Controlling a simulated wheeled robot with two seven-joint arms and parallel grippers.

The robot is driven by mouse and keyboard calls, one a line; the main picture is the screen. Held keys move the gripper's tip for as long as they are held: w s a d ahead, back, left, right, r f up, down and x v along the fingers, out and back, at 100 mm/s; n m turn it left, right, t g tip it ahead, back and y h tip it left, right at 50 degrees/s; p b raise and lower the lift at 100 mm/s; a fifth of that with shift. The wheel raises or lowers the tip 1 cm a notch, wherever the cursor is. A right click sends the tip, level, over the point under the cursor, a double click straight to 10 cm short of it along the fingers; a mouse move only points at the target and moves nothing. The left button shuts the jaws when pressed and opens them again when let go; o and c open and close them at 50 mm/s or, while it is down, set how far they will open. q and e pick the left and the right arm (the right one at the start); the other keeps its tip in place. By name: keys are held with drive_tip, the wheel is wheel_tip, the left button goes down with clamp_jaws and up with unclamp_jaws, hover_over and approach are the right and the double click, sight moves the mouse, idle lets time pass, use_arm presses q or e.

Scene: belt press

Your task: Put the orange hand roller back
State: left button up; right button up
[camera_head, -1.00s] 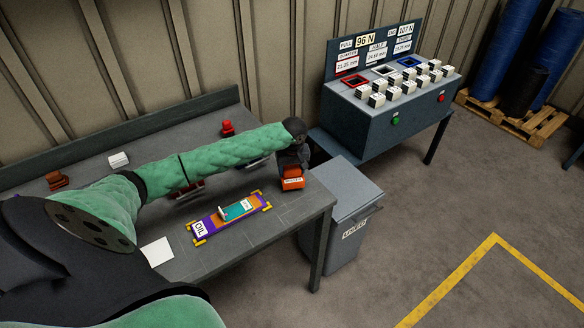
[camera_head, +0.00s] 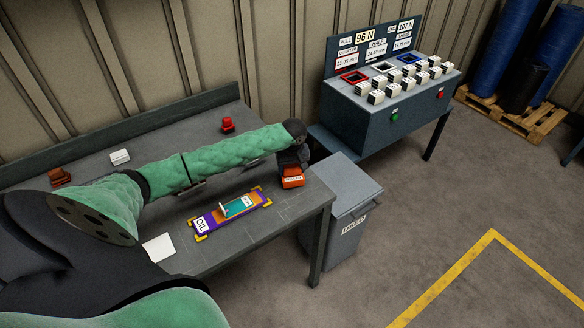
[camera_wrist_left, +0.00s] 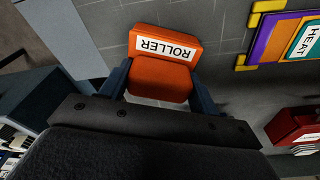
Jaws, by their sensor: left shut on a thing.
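The orange hand roller (camera_head: 292,180) has a white label reading ROLLER. It is near the right end of the grey workbench (camera_head: 230,254). My left gripper (camera_head: 292,168) points down over it and is shut on it. In the left wrist view the orange roller (camera_wrist_left: 162,72) sits between the two dark fingers (camera_wrist_left: 160,82), label facing the camera. Whether the roller touches the bench top I cannot tell. My right gripper is not in view.
A purple and orange press tray (camera_head: 262,206) with yellow corners, marked OIL, lies left of the roller. A red item (camera_head: 227,125), a white block (camera_head: 120,157) and a brown item (camera_head: 59,177) stand further back. A grey bin (camera_head: 345,232) stands off the bench's right end.

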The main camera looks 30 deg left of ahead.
sight(293, 177)
use_arm(q)
drive_tip(key=o, duration=1)
drive_tip(key=shift+s+f, duration=0.25)
drive_tip(key=shift+f, duration=0.25)
drive_tip(key=shift+o, duration=1)
drive_tip(key=shift+s+d+f, duration=0.1)
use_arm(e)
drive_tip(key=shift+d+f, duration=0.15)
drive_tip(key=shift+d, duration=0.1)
use_arm(q)
drive_tip(key=r+b, duration=0.1)
drive_tip(key=r, duration=0.1)
drive_tip(key=r+b, duration=0.1)
drive_tip(key=shift+w+r, duration=0.2)
drive_tip(key=shift+r, duration=0.2)
drive_tip(key=r+b, duration=0.1)
drive_tip(key=r, duration=0.4)
drive_tip(key=r+b, duration=0.1)
drive_tip(key=r, duration=0.2)
drive_tip(key=shift+s+d+b, duration=0.25)
drive_tip(key=shift+d+b, duration=0.1)
drive_tip(key=shift+s+r, duration=0.15)
drive_tip(key=shift+r, duration=0.8)
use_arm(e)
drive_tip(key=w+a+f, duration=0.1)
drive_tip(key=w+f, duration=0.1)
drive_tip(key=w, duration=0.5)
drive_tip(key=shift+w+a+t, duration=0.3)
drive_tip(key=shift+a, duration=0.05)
